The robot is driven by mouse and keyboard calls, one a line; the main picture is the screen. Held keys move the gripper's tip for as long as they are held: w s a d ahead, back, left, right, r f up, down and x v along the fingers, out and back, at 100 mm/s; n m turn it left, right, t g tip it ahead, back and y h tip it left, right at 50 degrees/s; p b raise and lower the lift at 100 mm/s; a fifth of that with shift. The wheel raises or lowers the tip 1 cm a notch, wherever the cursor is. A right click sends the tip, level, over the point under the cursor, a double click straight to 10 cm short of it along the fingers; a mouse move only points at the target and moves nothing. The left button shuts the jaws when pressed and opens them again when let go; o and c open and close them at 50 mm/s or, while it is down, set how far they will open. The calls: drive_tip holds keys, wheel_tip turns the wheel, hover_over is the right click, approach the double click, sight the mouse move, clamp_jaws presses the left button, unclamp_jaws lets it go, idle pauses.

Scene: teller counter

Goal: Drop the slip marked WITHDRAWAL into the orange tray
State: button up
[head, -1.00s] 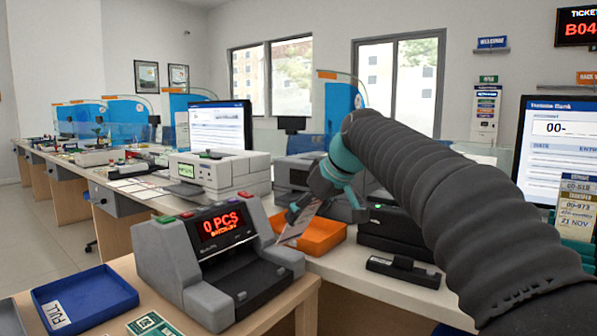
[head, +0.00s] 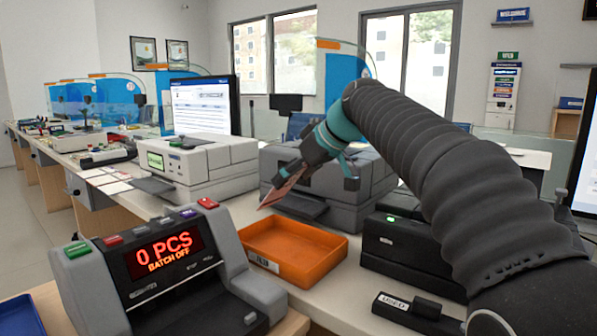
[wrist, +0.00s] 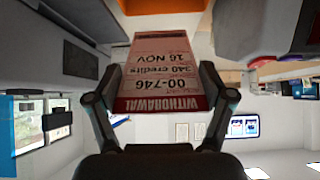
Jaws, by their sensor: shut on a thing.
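My gripper (head: 301,178) is shut on a pinkish slip (head: 281,191). In the wrist view the slip (wrist: 163,72) shows upside down, with a red band reading WITHDRAWAL, 00-746 and 16 NOV, between the two fingers (wrist: 163,95). The orange tray (head: 320,275) stands on the counter below the gripper, and its visible floor is bare. The slip is tilted and held above the tray's back left side, apart from it. A piece of the orange tray (wrist: 165,6) shows at the top edge of the wrist view.
A grey counting machine (head: 75,300) reading 0 PCS stands left of the tray. A dark grey printer (head: 285,170) is behind it. A black box (head: 395,240) and a holder marked USED (head: 405,308) are to the right.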

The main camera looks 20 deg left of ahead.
drive_tip(key=shift+s+a+f, duration=0.2)
drive_tip(key=shift+a+f, duration=0.15)
wheel_tip(320, 180, down, 8)
drive_tip(key=b, duration=0.5)
idle(0.4)
drive_tip(key=o, duration=1.2)
drive_tip(key=shift+a, duration=0.1)
drive_tip(key=shift+r, duration=0.15)
